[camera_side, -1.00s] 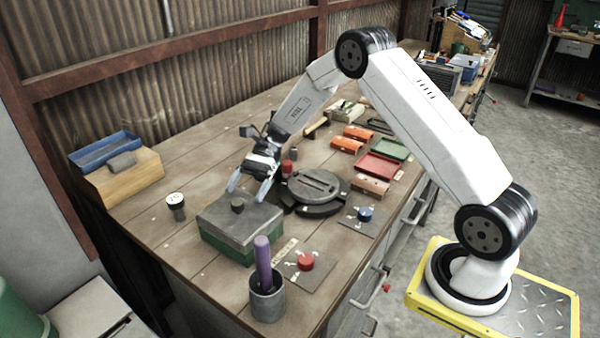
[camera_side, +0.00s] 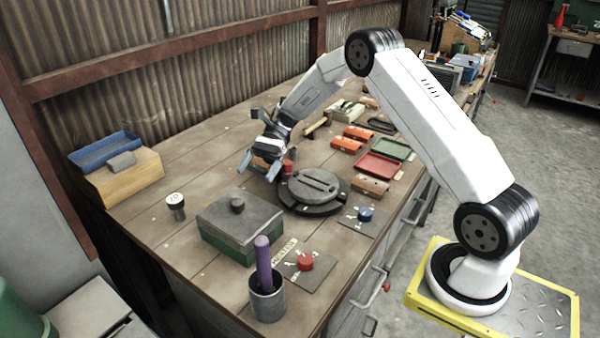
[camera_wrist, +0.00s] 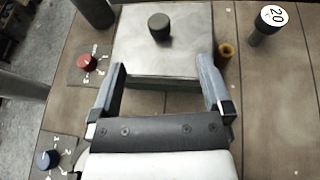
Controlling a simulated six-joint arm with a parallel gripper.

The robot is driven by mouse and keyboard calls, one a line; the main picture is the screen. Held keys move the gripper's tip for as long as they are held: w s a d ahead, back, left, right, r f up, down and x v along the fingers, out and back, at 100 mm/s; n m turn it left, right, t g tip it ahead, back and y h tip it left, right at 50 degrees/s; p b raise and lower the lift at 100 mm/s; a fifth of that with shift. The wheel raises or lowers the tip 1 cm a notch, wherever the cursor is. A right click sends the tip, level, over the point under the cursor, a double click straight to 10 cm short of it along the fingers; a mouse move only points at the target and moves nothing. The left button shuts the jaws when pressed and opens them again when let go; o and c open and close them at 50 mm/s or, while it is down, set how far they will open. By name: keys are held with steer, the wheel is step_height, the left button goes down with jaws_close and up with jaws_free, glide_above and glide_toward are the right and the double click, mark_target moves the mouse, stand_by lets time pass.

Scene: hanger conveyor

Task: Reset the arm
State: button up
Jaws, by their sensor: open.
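My gripper (camera_side: 259,169) is open and empty. In the side view it hangs above the bench, behind the green box and beside the round dark turntable (camera_side: 312,187). In the wrist view its two fingers (camera_wrist: 166,92) point toward the green box with a grey lid and dark knob (camera_wrist: 165,50), with nothing between them. The box also stands in the side view (camera_side: 240,222), its lid on.
A purple rod stands in a grey cup (camera_side: 267,300) near the front. Red (camera_side: 305,262) and blue (camera_side: 365,214) dials sit on plates. A cylinder marked 20 (camera_side: 175,206) stands left. Red (camera_side: 379,165) and green (camera_side: 391,149) trays lie behind.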

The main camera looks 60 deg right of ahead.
steer(key=w+a+r+m+t, duration=0.1)
steer(key=m+t, duration=0.1)
steer(key=w+a+r+m+t, duration=0.1)
steer(key=w+m+t, duration=0.1)
steer(key=m, duration=0.1)
steer(key=w+a+r+m+t, duration=0.1)
steer(key=a+m+t, duration=0.1)
steer(key=m, duration=0.1)
steer(key=shift+w+r, duration=0.25)
steer(key=shift+w, duration=0.15)
step_height(320, 180, up, 3)
steer(key=w+m+t+h, duration=0.3)
steer(key=m+t+h, duration=0.35)
steer(key=m, duration=1.05)
steer(key=s+f+m+g+h, duration=0.3)
steer(key=s+m+g, duration=0.1)
steer(key=s+m, duration=0.9)
steer(key=s+d+f+m+g+h, duration=0.1)
steer(key=s+f+m+g+h, duration=0.2)
steer(key=s+m, duration=1.1)
steer(key=f+m+h, duration=0.1)
steer(key=m, duration=0.2)
steer(key=shift+s+m+g, duration=0.15)
steer(key=shift+m+g, duration=0.15)
steer(key=shift+g, duration=0.05)
